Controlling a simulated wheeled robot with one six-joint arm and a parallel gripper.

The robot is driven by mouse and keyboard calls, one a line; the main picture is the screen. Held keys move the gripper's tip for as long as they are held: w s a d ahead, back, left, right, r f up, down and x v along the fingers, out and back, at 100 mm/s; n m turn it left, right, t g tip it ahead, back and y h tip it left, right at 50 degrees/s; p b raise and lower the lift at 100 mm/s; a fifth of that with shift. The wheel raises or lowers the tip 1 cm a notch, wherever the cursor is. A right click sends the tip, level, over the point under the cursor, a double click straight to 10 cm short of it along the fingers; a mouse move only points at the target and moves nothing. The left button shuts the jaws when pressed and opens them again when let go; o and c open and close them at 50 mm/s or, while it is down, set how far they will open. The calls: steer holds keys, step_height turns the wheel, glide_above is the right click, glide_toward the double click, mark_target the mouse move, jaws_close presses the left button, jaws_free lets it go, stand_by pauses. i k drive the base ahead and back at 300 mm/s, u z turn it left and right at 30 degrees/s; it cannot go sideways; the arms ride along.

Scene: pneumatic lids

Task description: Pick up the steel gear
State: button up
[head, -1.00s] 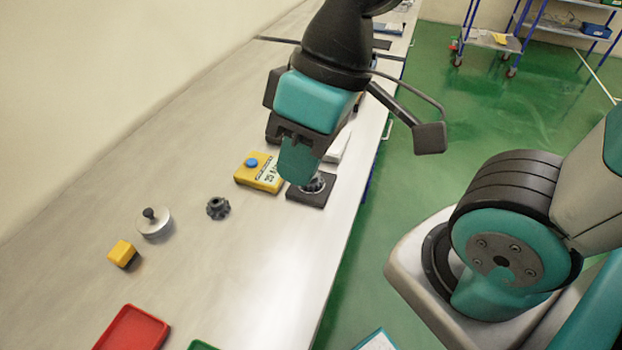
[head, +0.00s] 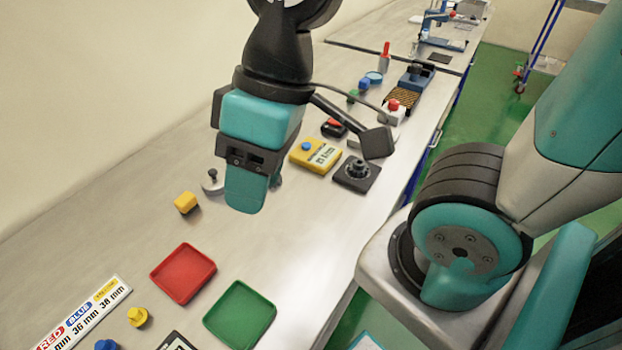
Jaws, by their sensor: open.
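My gripper (head: 245,200) is over the left middle of the bench, pointing down; its near finger hides the other, and nothing shows held. A small dark part (head: 277,181) peeks out just right of the finger. It is likely the loose dark grey gear, otherwise hidden behind my gripper; I cannot tell the gap between them. Another dark toothed gear (head: 357,169) sits on a square black base (head: 345,181) to the right, clear of my gripper. A silver disc with a knob (head: 212,182) is partly hidden left of my gripper.
A yellow box with a blue button (head: 316,155) stands behind the gripper, beside the black base. Bare bench (head: 310,235) shows at the right front.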

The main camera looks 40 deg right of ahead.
mark_target(359, 167)
steer(key=u, duration=1.2)
steer(key=k, duration=0.35)
steer(key=z, duration=1.35)
